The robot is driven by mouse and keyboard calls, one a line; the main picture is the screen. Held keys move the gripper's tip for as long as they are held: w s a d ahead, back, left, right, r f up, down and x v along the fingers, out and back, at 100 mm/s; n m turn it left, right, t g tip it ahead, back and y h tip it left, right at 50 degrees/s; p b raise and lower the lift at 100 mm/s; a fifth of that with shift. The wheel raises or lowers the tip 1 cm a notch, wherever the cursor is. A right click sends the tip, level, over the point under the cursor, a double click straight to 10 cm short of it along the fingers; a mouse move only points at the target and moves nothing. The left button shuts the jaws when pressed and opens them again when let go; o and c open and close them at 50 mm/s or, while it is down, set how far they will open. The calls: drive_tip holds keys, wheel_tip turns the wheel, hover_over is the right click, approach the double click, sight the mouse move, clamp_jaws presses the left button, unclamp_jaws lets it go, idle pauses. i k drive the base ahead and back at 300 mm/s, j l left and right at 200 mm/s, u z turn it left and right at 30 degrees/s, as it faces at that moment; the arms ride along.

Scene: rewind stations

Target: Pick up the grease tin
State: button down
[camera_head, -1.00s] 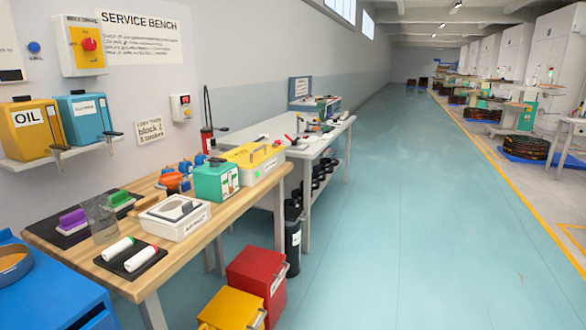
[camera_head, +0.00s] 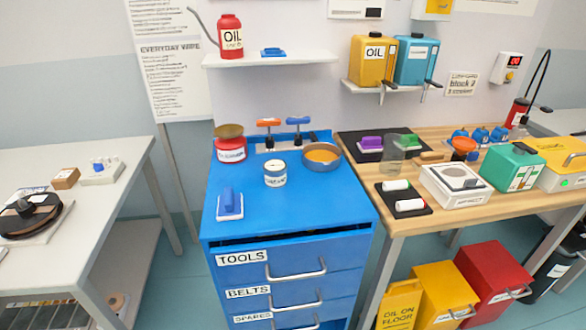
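No part of my gripper shows. Two labelled tins stand on top of the blue tool cabinet (camera_head: 345,203). One is a red tin (camera_head: 231,153) with a white label and a brownish round top, near the back left. The other is a small white and blue-grey tin (camera_head: 275,176) in the middle. Their labels are too small to read, so I cannot tell which is the grease tin. A blue-grey round dish (camera_head: 322,157) with orange contents sits right of them.
A blue block on a white base (camera_head: 230,204) lies at the cabinet's front left. Two T-handled tools (camera_head: 284,128) stand behind. The wooden bench (camera_head: 468,211) adjoins on the right, a grey table (camera_head: 115,203) stands left. A red oil can (camera_head: 230,38) is on the shelf above.

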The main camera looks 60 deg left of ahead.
sight(275, 170)
drive_tip(key=u, duration=1.55)
drive_tip(key=i+j, duration=0.25)
